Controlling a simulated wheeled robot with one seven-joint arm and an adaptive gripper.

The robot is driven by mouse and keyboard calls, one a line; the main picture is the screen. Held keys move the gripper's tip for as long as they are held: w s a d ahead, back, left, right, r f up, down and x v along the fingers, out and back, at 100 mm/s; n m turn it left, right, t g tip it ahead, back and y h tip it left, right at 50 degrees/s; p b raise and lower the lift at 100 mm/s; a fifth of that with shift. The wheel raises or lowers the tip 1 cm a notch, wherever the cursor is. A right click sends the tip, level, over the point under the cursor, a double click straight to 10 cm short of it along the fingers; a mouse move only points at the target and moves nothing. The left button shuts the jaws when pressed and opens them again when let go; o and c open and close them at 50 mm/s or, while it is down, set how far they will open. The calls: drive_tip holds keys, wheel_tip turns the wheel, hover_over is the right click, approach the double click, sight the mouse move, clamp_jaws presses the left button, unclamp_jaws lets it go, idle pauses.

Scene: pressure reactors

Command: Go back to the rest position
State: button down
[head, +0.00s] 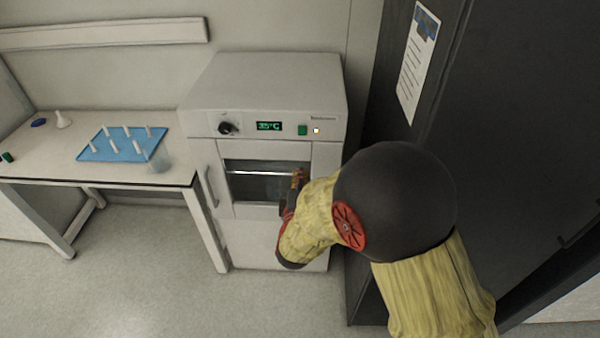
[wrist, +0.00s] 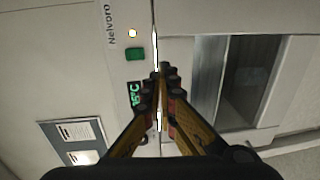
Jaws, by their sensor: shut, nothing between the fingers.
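My gripper (head: 298,177) is in front of the oven (head: 262,85), near the right part of its window, at the end of my yellow-sleeved arm. In the wrist view my gripper (wrist: 161,84) is shut with its fingertips together and nothing between them. The fingers point at the oven front, beside the green display (wrist: 135,95) and the green button (wrist: 135,54). Whether the fingertips touch the oven front cannot be told. The oven door with its window (head: 262,182) looks closed.
A white table (head: 50,168) at the left bears a blue rack (head: 108,153) with several white pegs and a clear beaker (head: 158,160). A tall dark cabinet (head: 480,110) stands close at the right of my arm. The floor (head: 150,285) at the front left is clear.

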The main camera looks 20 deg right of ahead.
idle(0.3)
drive_tip(key=s+a+f+m+g+y, duration=0.2)
drive_tip(key=a+f+g, duration=0.1)
drive_tip(key=f, duration=0.3)
drive_tip(key=s+a+f+m+g+y, duration=0.2)
drive_tip(key=a+f+m, duration=0.1)
drive_tip(key=f, duration=0.3)
drive_tip(key=s+a+m+g+y, duration=0.2)
drive_tip(key=s+a+m+g, duration=0.15)
drive_tip(key=s, duration=0.45)
drive_tip(key=s+d+r+m+g, duration=0.2)
drive_tip(key=s+r, duration=0.4)
drive_tip(key=s, duration=0.2)
drive_tip(key=s+d+r+m+g, duration=0.2)
drive_tip(key=s+r+g, duration=0.1)
drive_tip(key=s+r, duration=0.3)
drive_tip(key=s+d+r+m+t, duration=0.1)
drive_tip(key=s+d+r, duration=0.2)
drive_tip(key=r, duration=0.3)
drive_tip(key=s+d+r+m+t, duration=0.1)
drive_tip(key=s+d+r+t, duration=0.1)
drive_tip(key=s+d+r, duration=0.1)
wheel_tip(320, 180, up, 3)
drive_tip(key=shift+s+d+f+h, duration=0.1)
drive_tip(key=shift+s+d+h, duration=0.25)
drive_tip(key=shift+d+h, duration=0.1)
